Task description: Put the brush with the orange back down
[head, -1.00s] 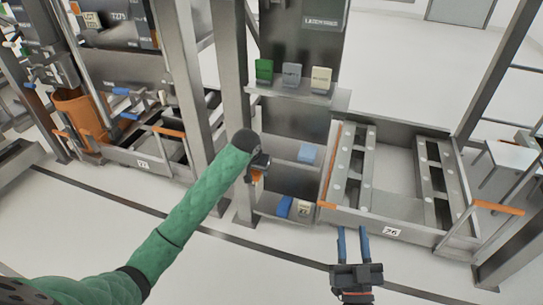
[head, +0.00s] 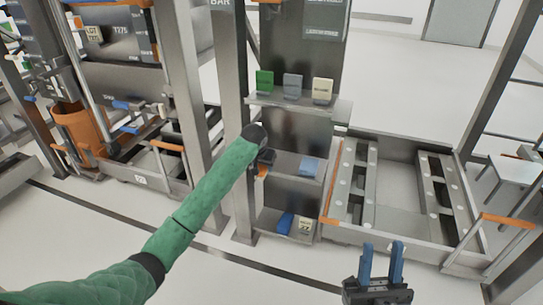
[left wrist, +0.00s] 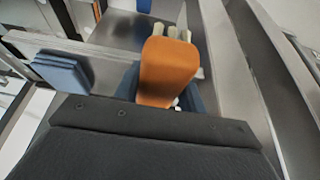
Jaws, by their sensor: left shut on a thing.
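My left gripper (head: 264,166) is shut on the brush with the orange back (left wrist: 168,72). The left wrist view shows the orange back between the blue fingers, with pale bristles at its far end. In the head view the gripper is at the left end of the middle shelf (head: 288,176) of a grey rack, mostly hidden by the green arm sleeve. I cannot tell whether the brush touches the shelf.
A blue pad (head: 309,166) lies on the middle shelf; a similar blue pad (left wrist: 62,72) shows left of the brush. The upper shelf (head: 290,100) holds green, grey and cream blocks. The lower shelf holds a blue item (head: 284,223). A grey frame (head: 405,233) stands right.

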